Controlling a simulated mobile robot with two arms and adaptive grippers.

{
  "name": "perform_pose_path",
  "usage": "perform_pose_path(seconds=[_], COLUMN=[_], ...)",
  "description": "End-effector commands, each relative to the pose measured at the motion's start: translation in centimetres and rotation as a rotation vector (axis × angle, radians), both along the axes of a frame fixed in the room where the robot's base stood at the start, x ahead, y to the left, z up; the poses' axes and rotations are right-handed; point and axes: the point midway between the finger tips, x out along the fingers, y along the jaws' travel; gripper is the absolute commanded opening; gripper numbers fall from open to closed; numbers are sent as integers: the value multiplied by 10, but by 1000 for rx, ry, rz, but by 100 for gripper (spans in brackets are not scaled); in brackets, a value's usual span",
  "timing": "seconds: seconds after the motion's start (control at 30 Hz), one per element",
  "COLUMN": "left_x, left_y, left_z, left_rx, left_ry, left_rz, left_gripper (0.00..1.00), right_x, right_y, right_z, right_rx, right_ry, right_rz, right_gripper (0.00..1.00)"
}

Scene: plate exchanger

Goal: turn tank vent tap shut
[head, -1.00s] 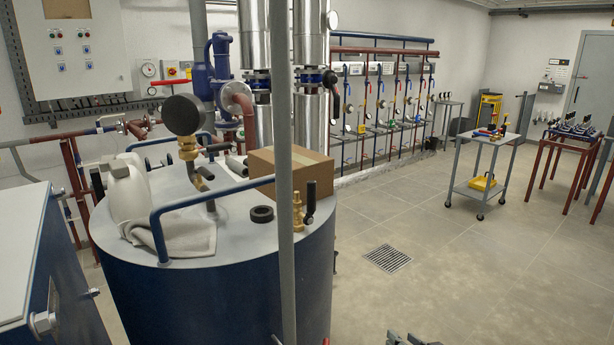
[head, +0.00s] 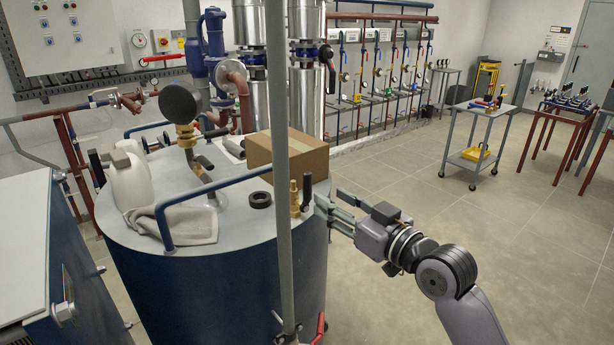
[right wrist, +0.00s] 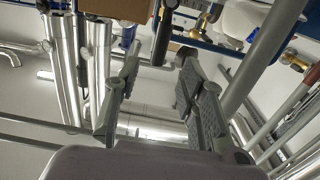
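The tank vent tap is a small brass fitting (head: 294,197) with an upright black lever (head: 307,190), on the top of the blue tank (head: 240,226) near its right edge. My right gripper (head: 327,198) is open and empty just right of the lever, its fingers pointing left towards it. In the right wrist view the open fingers (right wrist: 160,55) spread to both sides of the picture, and a dark upright bar that looks like the lever (right wrist: 163,36) shows ahead between them. I cannot tell whether they touch it. My left gripper is not in view.
A grey vertical pole (head: 279,200) stands in front of the tank, close left of the tap.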

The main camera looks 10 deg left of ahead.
Motion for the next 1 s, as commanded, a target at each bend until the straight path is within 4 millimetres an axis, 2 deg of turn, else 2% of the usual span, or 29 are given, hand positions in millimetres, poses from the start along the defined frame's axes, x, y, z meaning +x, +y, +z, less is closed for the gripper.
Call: perform_pose_path(seconds=[0.03,0.2,0.43,0.67,0.93,1.0], left_x=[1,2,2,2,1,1], left_y=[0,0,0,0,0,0], left_z=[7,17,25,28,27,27], left_rx=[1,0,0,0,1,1], left_ry=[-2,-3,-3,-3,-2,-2], left_rz=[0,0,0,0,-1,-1], left_gripper=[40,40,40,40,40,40], right_x=[6,26,46,54,55,55], right_y=[10,35,59,70,71,71], right_z=[3,3,1,0,-1,-1], right_rx=[0,0,0,-1,-1,0], right_ry=[2,2,1,1,1,0], right_rz=[2,1,0,0,0,0], right_gripper=[38,38,38,38,38,34])
